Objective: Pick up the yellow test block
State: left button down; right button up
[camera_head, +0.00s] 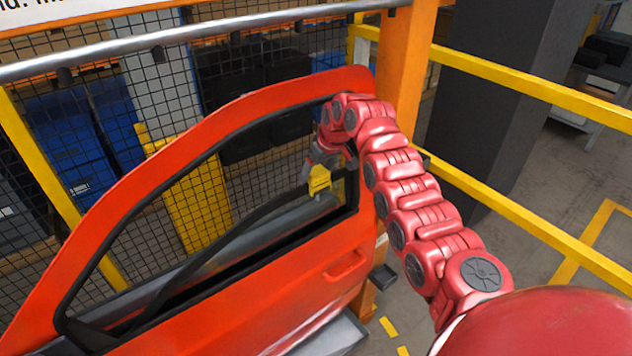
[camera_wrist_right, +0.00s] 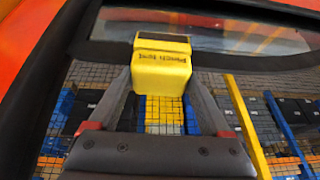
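The yellow test block (camera_head: 319,180) is in the window opening of the orange-red car door (camera_head: 225,320), near its right end. My right gripper (camera_head: 318,172) reaches down to it from above. In the right wrist view the block (camera_wrist_right: 162,70) sits between the tips of my right gripper (camera_wrist_right: 162,78), with a finger against each side. The gripper looks shut on it. Printed words show on the block's near face. I cannot tell whether its underside touches the door's sill. My left gripper is not in view.
The door frame surrounds the window opening closely. A mesh fence with a grey rail (camera_head: 200,32) stands behind. An orange post (camera_head: 404,65) and yellow rails (camera_head: 530,85) stand at the right. Blue bins (camera_head: 70,130) are beyond the mesh.

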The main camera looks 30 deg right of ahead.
grip_shut()
jog(key=shift+r, duration=0.15)
